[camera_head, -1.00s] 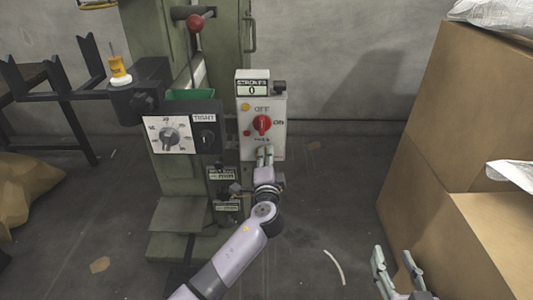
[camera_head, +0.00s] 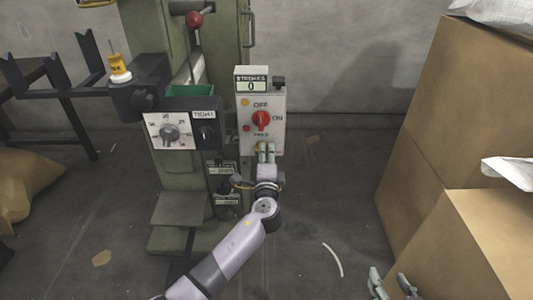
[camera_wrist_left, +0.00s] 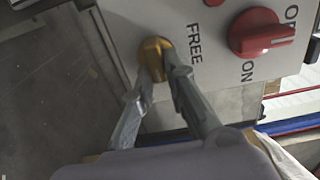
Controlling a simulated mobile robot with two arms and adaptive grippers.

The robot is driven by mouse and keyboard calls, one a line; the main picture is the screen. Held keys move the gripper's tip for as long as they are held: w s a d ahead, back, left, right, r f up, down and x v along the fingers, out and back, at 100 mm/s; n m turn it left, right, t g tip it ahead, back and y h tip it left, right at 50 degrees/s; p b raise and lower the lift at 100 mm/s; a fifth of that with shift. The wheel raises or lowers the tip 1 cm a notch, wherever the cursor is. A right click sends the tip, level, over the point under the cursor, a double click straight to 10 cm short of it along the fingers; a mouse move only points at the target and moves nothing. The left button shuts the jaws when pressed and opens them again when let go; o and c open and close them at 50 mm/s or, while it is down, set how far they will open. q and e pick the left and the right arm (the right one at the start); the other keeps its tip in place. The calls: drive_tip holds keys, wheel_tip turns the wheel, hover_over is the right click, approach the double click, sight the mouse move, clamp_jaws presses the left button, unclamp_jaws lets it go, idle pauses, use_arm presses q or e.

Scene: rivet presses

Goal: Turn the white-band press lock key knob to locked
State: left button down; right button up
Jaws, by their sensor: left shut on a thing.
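The brass-yellow lock key knob (camera_wrist_left: 155,50) sits on the light grey control box (camera_head: 276,142), beside the printed word FREE in the left wrist view. My left gripper (camera_wrist_left: 160,76) is shut on this knob, with a finger on either side of it. In the head view my left gripper (camera_head: 266,150) is at the lower front of the box, and its fingers partly hide the knob. A red selector knob (camera_head: 262,120) with OFF and ON labels is just above. My right gripper (camera_head: 390,284) is at the bottom edge, partly cut off, fingers apart and empty.
The green press column (camera_head: 160,60) carries a dial panel (camera_head: 155,140) marked TIGHT and a red-ball lever (camera_head: 194,19). Cardboard boxes (camera_head: 440,120) stand at the right, close to my right gripper. Floor between press and boxes is mostly clear.

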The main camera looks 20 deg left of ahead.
use_arm(q)
drive_tip(key=c, duration=1.6)
unclamp_jaws()
drive_tip(key=v, duration=1.2)
drive_tip(key=shift+s+f, duration=0.1)
drive_tip(key=shift+s, duration=0.05)
